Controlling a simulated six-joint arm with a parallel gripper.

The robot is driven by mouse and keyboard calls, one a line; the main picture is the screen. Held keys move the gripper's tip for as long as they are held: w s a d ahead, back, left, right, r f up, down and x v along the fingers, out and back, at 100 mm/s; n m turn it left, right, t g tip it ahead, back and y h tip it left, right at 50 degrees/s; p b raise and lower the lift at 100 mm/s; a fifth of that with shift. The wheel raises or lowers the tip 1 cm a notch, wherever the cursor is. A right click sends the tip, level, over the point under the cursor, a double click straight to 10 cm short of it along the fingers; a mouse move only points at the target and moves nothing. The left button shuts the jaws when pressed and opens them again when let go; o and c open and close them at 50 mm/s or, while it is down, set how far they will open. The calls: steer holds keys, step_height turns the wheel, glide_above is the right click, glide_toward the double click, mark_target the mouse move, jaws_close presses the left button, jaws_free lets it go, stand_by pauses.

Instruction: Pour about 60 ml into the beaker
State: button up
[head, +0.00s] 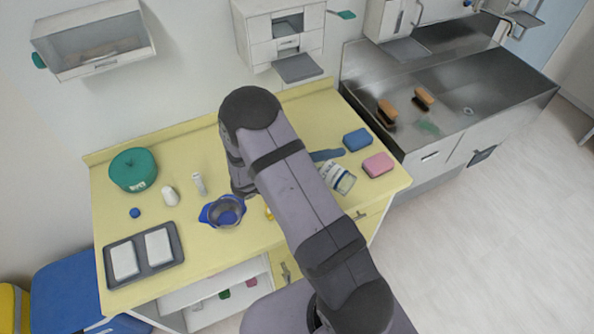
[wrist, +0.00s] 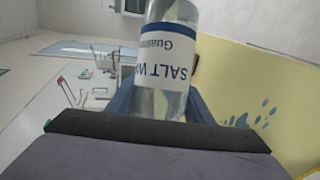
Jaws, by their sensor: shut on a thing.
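My gripper (wrist: 160,105) has blue fingers shut on a clear bottle (wrist: 172,102) with a white and blue label reading "SALT W…". In the wrist view the lettering is upside down. In the head view the bottle (head: 341,179) is tilted beside my arm, over the right part of the yellow counter; my arm partly hides the grip.
Blue (head: 357,139) and pink (head: 378,164) sponges lie right. Blue spots (wrist: 255,115) mark a yellow surface.

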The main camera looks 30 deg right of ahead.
steer(key=shift+s+d, duration=0.15)
steer(key=shift+s, duration=0.1)
steer(key=shift+s+d, duration=0.4)
steer(key=shift+s, duration=0.2)
stand_by(0.4)
steer(key=shift+s+r+n+g+p, duration=0.2)
steer(key=shift+s+n+g+p, duration=0.1)
steer(key=shift+s+n+p, duration=0.15)
stand_by(1.2)
